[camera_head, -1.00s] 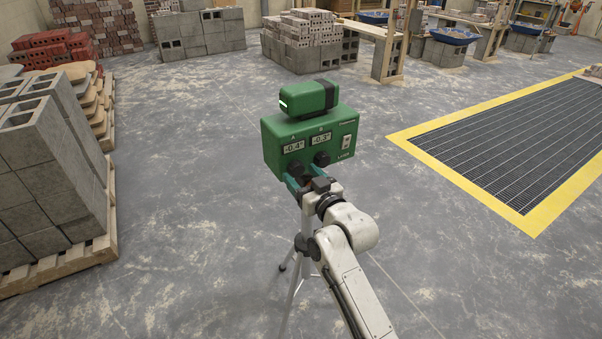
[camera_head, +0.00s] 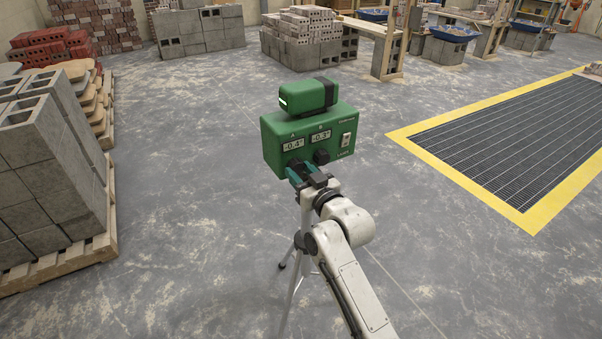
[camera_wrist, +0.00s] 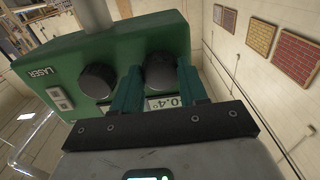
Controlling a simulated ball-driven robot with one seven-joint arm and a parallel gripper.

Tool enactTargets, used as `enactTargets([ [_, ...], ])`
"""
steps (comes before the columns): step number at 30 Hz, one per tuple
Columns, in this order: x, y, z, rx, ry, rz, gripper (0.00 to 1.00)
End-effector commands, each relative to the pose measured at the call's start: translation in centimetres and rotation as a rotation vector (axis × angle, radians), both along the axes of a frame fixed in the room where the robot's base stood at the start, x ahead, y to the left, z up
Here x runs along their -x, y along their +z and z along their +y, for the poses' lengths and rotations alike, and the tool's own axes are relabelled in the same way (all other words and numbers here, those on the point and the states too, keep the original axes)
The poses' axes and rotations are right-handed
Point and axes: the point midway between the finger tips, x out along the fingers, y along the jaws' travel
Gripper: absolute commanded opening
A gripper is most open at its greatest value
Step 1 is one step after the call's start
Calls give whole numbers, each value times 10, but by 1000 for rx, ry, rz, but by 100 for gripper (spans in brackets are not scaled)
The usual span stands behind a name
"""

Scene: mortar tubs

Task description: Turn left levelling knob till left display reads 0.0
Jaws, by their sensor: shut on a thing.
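The green laser box (camera_head: 270,150) stands on a tripod with a smaller green head on top. Its left display A (camera_head: 293,144) reads -0.4° and its right display B (camera_head: 320,137) reads -0.3°. My gripper (camera_head: 300,172) is at the lower left of the box front and covers much of the left knob. In the wrist view, my gripper's green fingers (camera_wrist: 158,88) are shut on the dark left levelling knob (camera_wrist: 160,68), one on each side. The right knob (camera_head: 321,157) is free; it also shows in the wrist view (camera_wrist: 98,80).
A light switch (camera_head: 346,139) is on the box's right side. The tripod legs (camera_head: 293,268) stand below my arm. A pallet of grey blocks (camera_head: 50,170) is at the left, a yellow-edged floor grate (camera_head: 520,222) at the right. The floor around is clear.

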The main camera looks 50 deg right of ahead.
Motion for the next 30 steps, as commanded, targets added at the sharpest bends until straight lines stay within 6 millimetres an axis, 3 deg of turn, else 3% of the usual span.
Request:
enactTargets([
  [14,0,1,1,-114,1,-33,12],
  [30,0,4,1,-580,0,-166,12],
])
